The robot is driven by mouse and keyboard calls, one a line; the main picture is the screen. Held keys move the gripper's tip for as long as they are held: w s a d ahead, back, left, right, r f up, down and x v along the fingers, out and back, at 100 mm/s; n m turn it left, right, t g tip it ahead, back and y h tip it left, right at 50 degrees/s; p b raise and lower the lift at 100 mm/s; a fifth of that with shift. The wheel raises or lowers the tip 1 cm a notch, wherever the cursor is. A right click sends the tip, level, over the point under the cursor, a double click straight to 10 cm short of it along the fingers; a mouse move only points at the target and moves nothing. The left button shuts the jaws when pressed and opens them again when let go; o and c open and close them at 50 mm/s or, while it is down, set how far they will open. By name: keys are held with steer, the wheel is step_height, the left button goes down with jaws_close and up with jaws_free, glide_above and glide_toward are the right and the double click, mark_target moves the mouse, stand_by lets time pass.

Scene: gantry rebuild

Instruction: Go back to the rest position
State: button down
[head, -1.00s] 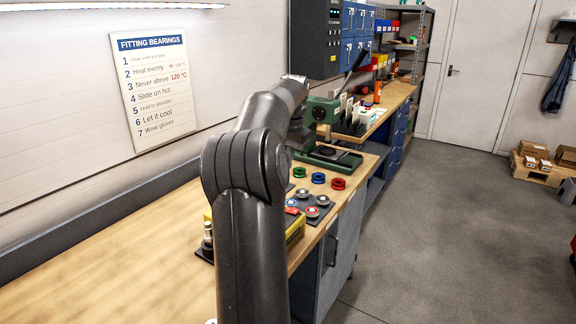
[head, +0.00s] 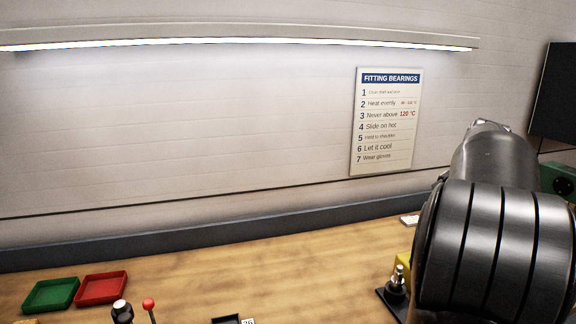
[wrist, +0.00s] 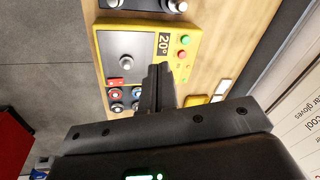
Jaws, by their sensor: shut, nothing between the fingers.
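My gripper (wrist: 157,88) shows in the wrist view with its dark fingers together and nothing between them. It is above the bench, in front of a yellow device (wrist: 146,45) with a round knob and a display reading 20°. In the head view my arm fills the right side, and my gripper is hidden behind it. Only a small yellow edge of the device (head: 403,262) shows beside my arm there.
The wooden bench top (head: 250,265) is mostly clear in the middle. A green tray (head: 50,294) and a red tray (head: 101,288) lie at its left. Small ring parts (wrist: 116,95) sit beside the device. A sign (head: 386,122) hangs on the wall.

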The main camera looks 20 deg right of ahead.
steer(key=s+a+n+t, duration=0.25)
steer(key=a+n, duration=0.45)
steer(key=a, duration=1.7)
steer(key=s+a+f+n, duration=0.3)
steer(key=s+a+f, duration=0.1)
steer(key=a, duration=0.3)
steer(key=s+a+f+n, duration=0.3)
steer(key=s+a+f, duration=0.1)
steer(key=s+a, duration=0.3)
steer(key=shift+f+n+t, duration=0.3)
steer(key=shift+t, duration=0.05)
